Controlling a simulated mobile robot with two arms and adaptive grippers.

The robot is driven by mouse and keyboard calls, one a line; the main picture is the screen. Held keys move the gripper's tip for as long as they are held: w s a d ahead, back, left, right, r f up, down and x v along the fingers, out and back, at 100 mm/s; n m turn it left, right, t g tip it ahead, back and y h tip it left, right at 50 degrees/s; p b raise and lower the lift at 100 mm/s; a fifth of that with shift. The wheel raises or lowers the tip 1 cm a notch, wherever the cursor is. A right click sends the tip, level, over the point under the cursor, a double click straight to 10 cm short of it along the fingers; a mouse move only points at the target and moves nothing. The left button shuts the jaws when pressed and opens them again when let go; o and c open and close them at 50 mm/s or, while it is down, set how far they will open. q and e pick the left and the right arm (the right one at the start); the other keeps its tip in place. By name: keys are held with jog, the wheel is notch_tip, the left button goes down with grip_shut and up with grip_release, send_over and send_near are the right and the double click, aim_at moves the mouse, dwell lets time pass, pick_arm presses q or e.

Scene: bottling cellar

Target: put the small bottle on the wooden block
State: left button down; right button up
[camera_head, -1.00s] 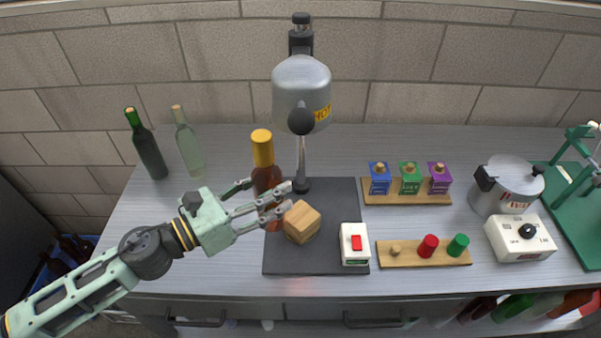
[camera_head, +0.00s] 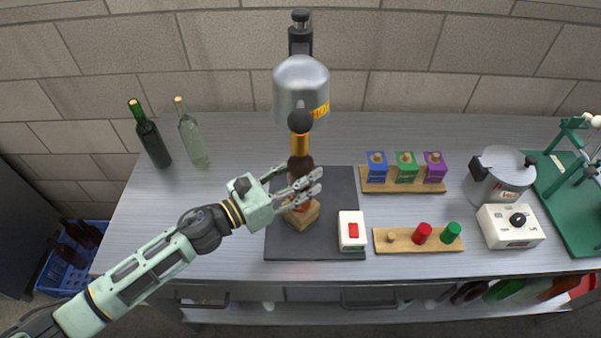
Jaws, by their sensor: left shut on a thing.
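The small bottle (camera_head: 299,166) is brown with an orange-yellow top (camera_head: 300,143). It is upright under the silver hooded machine (camera_head: 301,85). My left gripper (camera_head: 303,188) is shut on its lower body, coming in from the left, and its fingers hide part of it. The wooden block (camera_head: 303,216) sits on the dark mat (camera_head: 336,187) directly below the bottle. The bottle's base is at the block's top, but I cannot tell whether it touches. My right gripper is not in view.
A white box with a red switch (camera_head: 352,231) stands right of the block. Wooden racks hold coloured boxes (camera_head: 404,168) and pegs (camera_head: 422,233). A pot (camera_head: 500,180) and white dial box (camera_head: 511,226) are farther right. Dark green (camera_head: 151,137) and clear (camera_head: 192,137) bottles stand back left.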

pick_arm(q)
jog(key=shift+r, duration=0.1)
jog(key=c, duration=1.3)
grip_release()
jog(key=shift+f, duration=0.2)
jog(key=o, duration=0.4)
jog(key=shift+c, duration=0.2)
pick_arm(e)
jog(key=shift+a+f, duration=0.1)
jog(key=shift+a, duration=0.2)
pick_arm(q)
jog(key=shift+r, duration=0.15)
jog(key=shift+s+a, duration=0.2)
jog(key=shift+a, duration=0.05)
jog(key=b+v, duration=0.5)
jog(key=v, duration=0.6)
jog(key=shift+s+a, duration=0.15)
jog(key=shift+a, duration=0.05)
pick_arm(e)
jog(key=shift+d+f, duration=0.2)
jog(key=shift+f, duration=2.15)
